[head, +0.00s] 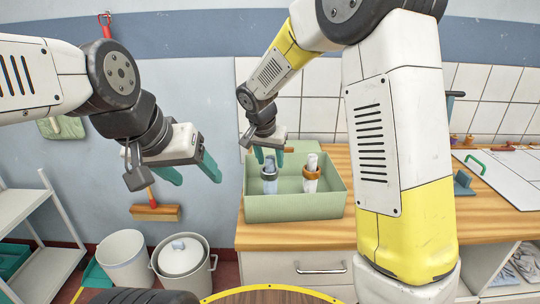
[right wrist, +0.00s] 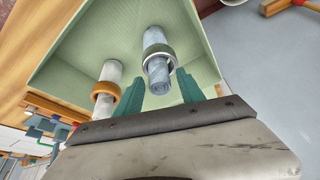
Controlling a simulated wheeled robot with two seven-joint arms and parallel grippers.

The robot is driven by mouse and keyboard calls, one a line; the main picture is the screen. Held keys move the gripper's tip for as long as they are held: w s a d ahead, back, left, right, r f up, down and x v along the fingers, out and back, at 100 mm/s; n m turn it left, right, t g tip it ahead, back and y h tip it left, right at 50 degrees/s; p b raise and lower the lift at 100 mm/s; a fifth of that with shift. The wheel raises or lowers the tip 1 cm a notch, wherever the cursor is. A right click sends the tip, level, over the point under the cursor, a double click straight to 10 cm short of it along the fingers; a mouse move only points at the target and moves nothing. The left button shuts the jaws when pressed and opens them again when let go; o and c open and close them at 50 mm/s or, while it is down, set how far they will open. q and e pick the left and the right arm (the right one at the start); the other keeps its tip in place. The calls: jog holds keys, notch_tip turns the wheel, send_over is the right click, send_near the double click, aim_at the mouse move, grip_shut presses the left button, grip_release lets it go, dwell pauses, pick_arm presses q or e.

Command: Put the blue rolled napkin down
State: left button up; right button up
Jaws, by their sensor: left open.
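The blue rolled napkin (head: 269,174) stands upright in the left part of the green box (head: 290,209), with a grey ring around it. In the right wrist view, the napkin (right wrist: 158,70) shows between the teal fingertips, with a gap on each side. My right gripper (head: 269,156) is open above the napkin's upper end; it also shows in the right wrist view (right wrist: 160,88). My left gripper (head: 199,180) is open and empty in the air, left of the box. Whether the napkin's lower end touches the box floor is hard to see.
A white rolled napkin (head: 311,176) in an orange-brown ring stands right of the blue one. The box rests on the wooden counter (head: 345,238). A white board with a green handle (head: 475,166) lies at the right. Bins (head: 124,262) stand on the floor below my left gripper.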

jog(key=v, duration=1.1)
jog(key=s+d+r+n+y, duration=0.2)
jog(key=s+d+r, duration=0.2)
jog(key=s+d, duration=0.55)
jog(key=s+d+f+n+t, duration=0.1)
jog(key=s+d, duration=0.2)
jog(key=s, duration=0.3)
jog(key=s+d+f+n+t+y, duration=0.1)
jog(key=s+d, duration=0.1)
jog(key=s, duration=0.5)
jog(key=shift+d+y, duration=0.3)
jog(key=shift+d, duration=0.1)
jog(key=shift+s, duration=0.1)
